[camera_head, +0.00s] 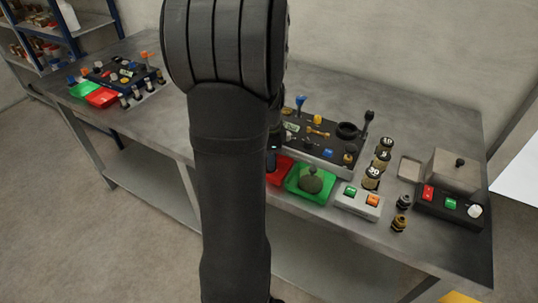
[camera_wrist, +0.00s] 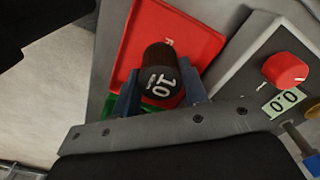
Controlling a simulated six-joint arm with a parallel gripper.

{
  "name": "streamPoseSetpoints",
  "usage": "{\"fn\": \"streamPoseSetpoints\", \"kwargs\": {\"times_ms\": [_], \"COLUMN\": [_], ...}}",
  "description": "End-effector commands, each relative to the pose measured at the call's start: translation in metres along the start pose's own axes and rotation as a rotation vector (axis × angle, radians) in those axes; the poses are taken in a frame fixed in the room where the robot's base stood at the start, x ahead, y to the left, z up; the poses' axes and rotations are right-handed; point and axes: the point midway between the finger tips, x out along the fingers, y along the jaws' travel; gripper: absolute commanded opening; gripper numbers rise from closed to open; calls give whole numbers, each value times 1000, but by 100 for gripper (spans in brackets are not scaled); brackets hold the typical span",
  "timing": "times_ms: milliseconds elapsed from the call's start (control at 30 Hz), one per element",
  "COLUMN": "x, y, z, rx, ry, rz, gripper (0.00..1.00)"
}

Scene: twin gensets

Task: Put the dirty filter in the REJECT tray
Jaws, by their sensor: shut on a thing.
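My gripper (camera_wrist: 161,92) is shut on a filter (camera_wrist: 158,80) with a black end marked "10" in white and a dark brown body. In the wrist view the filter is between the two blue-grey fingers, over the red tray (camera_wrist: 190,40). Part of a letter shows on the tray floor; the rest of its label is hidden. I cannot tell whether the filter touches the tray. In the head view my arm hides most of the gripper and the filter, and part of the red tray (camera_head: 282,168).
A green tray (camera_head: 297,190) holding a dark green rounded object (camera_head: 311,180) stands right of the red tray. A control panel (camera_head: 325,150) with levers and knobs is behind. Several numbered canisters (camera_head: 372,178) stand further right. Another panel with trays (camera_head: 103,97) is at the far left.

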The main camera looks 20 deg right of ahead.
Motion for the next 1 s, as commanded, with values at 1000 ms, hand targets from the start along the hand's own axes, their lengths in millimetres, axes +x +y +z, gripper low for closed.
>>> {"fn": "streamPoseSetpoints", "kwargs": {"times_ms": [1000], "x": [-103], "y": [0], "z": [0], "rx": [0], "ry": [1], "rz": [-3], "gripper": [62]}}
